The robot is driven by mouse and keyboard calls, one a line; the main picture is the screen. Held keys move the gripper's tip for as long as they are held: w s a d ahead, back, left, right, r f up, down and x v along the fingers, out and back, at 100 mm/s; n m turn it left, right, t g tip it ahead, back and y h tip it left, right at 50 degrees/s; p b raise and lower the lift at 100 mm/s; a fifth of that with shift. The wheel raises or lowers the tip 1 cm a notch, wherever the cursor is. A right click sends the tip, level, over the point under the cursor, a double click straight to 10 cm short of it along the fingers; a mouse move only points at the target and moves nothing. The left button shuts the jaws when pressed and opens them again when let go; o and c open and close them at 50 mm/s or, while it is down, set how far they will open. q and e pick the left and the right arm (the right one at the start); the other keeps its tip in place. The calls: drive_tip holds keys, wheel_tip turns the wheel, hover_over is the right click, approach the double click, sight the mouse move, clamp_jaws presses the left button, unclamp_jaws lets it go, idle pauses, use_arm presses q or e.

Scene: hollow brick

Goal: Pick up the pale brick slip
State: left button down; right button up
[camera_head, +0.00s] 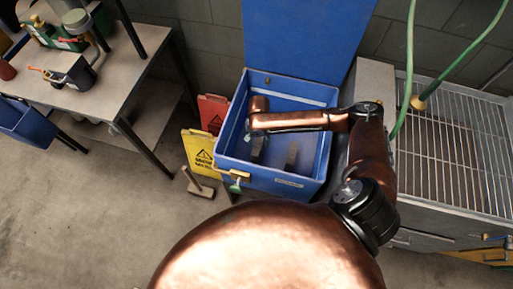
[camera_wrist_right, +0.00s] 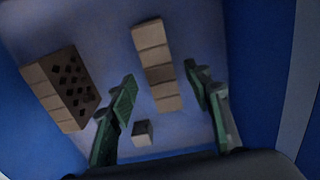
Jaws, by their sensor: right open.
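A pale, long, narrow piece (camera_wrist_right: 156,65), which looks like the brick slip, lies on the floor of the blue bin (camera_head: 272,182) in the right wrist view. My right gripper (camera_wrist_right: 159,74) is open and empty, its two greenish fingers pointing at the bin floor on either side of the slip's near part. I cannot tell whether they touch it. In the head view my right arm reaches over the bin, and the right gripper (camera_head: 257,148) hangs inside it. A brownish piece (camera_head: 291,157) lies to its right; I cannot tell which piece. My left gripper is not in view.
A brick with dark holes (camera_wrist_right: 68,86) lies left of the slip, and a small pale block (camera_wrist_right: 142,133) lies nearer. Blue bin walls rise on both sides. A wire rack (camera_head: 455,140) stands right, a yellow sign (camera_head: 198,150) left.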

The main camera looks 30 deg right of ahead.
sight(258, 144)
drive_tip(key=f+b, duration=0.1)
drive_tip(key=f, duration=0.3)
drive_tip(key=shift+a+f+b, duration=0.1)
drive_tip(key=shift+a+b, duration=0.1)
drive_tip(key=shift+b, duration=0.2)
drive_tip(key=shift+f, duration=0.3)
drive_tip(key=shift+s+r, duration=0.1)
drive_tip(key=shift+c, duration=0.4)
drive_tip(key=c, duration=0.8)
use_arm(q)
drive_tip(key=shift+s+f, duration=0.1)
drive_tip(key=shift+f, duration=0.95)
use_arm(e)
clamp_jaws()
